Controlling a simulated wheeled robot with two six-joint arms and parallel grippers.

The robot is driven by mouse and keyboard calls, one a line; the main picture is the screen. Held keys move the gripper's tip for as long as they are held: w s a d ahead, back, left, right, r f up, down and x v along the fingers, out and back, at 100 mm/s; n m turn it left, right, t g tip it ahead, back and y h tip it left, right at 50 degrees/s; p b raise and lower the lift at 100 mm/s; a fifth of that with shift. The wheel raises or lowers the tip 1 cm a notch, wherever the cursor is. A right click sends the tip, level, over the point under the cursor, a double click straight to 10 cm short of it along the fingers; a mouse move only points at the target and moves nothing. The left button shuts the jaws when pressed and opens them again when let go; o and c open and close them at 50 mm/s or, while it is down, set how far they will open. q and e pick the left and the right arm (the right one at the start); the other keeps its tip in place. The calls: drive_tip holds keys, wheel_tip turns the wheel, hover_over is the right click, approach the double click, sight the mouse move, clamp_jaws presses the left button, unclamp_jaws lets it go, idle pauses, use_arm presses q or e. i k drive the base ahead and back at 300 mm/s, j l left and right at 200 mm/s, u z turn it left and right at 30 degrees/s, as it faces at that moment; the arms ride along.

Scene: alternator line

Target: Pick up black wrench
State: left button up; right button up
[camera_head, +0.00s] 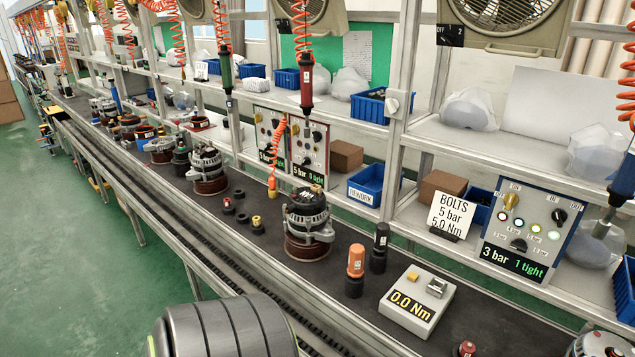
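A black upright cylindrical tool (380,247), which looks like the black wrench, stands on the dark conveyor right of the middle of the head view. An orange-topped tool (356,262) of similar shape stands just left of it and nearer to me. A grey torque tester (418,302) reading 0.0 Nm lies to the right of both tools. Neither of my grippers is in view. A large dark rounded part, probably mine, fills the bottom left of the middle.
An alternator (307,222) stands on the belt left of the tools, with small black parts (242,208) beyond it. A BOLTS sign (452,213) and a control panel (524,229) stand behind. Coiled-hose drivers, such as a red one (306,82), hang overhead. Shelf posts rise behind.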

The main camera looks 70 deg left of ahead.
sight(382, 233)
drive_tip(key=u, duration=1.65)
drive_tip(key=z, duration=1.35)
drive_tip(key=i+l, duration=0.15)
drive_tip(key=i, duration=0.15)
drive_tip(key=i+l, duration=0.15)
drive_tip(key=i, duration=0.2)
drive_tip(key=u, duration=1.75)
drive_tip(key=j+z, duration=0.2)
drive_tip(key=i+l, duration=0.05)
drive_tip(key=l, duration=0.05)
